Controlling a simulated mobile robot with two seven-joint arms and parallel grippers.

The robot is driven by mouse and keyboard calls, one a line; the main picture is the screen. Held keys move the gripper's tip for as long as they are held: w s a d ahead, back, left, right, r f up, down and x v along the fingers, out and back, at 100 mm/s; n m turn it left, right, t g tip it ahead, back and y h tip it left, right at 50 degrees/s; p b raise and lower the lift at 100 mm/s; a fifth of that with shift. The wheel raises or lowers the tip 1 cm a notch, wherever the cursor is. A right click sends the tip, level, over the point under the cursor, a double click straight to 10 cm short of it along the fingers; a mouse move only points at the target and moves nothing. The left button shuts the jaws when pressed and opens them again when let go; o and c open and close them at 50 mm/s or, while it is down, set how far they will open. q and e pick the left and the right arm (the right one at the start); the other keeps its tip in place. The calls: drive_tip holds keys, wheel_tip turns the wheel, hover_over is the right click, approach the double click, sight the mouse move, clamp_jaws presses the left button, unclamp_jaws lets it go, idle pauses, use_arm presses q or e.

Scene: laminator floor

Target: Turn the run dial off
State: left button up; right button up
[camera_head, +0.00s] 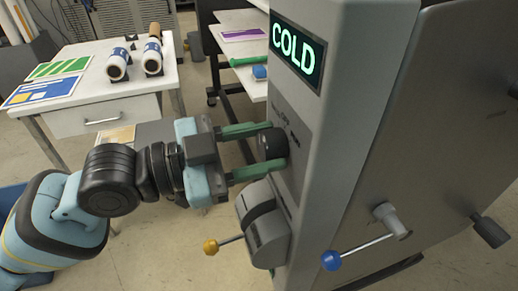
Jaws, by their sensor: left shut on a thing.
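The run dial (272,145) is a round black knob on the grey front panel of the machine (340,135). My left gripper (262,150) reaches in from the left, and its two green fingers are shut on the dial, one above and one below. The dial's pointer mark cannot be made out from here. Small lettering on the panel beside it is partly hidden and too small to read. A lit display (297,50) above it reads "COLD" in green. My right gripper is not in view.
Below the dial is a grey housing (266,232) with a yellow-knobbed lever (211,246). A blue-knobbed lever (331,260) sticks out of the machine's side. A white table (95,95) at the back left holds rolls (118,65) and printed sheets. A cart (238,40) stands behind the gripper.

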use_arm(q)
drive_tip(key=shift+m+b, duration=0.35)
drive_tip(key=shift+m, duration=0.65)
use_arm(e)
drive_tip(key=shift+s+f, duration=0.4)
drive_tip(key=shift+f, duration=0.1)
use_arm(q)
drive_tip(key=o, duration=1)
drive_tip(key=shift+a, duration=0.1)
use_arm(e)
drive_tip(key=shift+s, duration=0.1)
use_arm(q)
drive_tip(key=shift+a, duration=0.3)
drive_tip(key=b+v, duration=0.2)
drive_tip(key=v, duration=0.5)
drive_tip(key=shift+b, duration=0.3)
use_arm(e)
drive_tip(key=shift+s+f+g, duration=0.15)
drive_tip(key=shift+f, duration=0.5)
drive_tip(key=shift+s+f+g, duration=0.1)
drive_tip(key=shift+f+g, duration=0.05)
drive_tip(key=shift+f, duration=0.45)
